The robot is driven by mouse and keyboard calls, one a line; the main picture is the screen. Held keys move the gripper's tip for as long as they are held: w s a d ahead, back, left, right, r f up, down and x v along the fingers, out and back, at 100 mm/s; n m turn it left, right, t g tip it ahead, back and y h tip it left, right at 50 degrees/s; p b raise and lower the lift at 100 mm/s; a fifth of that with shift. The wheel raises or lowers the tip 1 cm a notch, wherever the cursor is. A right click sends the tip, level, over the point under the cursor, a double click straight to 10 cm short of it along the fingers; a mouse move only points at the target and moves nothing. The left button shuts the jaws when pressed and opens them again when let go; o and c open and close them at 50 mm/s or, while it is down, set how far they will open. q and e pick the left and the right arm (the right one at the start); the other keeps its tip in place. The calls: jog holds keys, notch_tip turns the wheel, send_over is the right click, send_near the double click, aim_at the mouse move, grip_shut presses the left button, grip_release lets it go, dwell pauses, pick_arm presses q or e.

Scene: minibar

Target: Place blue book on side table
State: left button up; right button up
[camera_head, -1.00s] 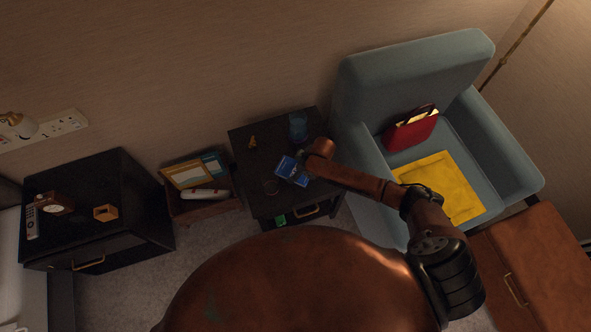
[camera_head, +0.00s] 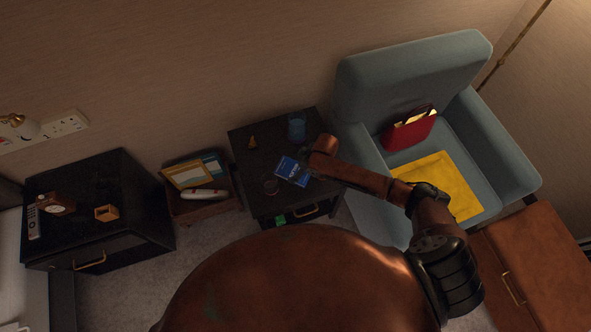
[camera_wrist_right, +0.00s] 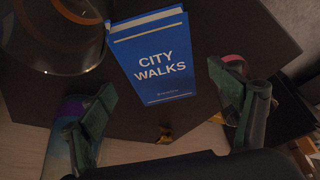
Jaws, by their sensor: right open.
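The blue book (camera_head: 292,171) lies on the dark side table (camera_head: 245,165) between the armchair and the small basket. Its cover reads "CITY WALKS" in the right wrist view (camera_wrist_right: 160,85). My right gripper (camera_head: 316,147) is just beside the book's right side in the head view. In the right wrist view its two fingers (camera_wrist_right: 162,82) stand wide apart with the book in view between and beyond them. The fingers look clear of the book, though their exact height above the table is hard to tell. My left gripper is not in view.
The table also holds a blue glass (camera_head: 297,126), a small round clear item (camera_head: 271,187) and a small golden figurine (camera_head: 252,143). The armchair (camera_head: 400,85) is close on the right. A crate (camera_head: 203,207) and a black nightstand (camera_head: 125,190) are on the left.

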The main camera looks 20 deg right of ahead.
jog(key=p+v, duration=0.1)
jog(key=v, duration=0.7)
jog(key=shift+r+p, duration=0.35)
jog(key=shift+p, duration=0.05)
jog(key=shift+s, duration=0.1)
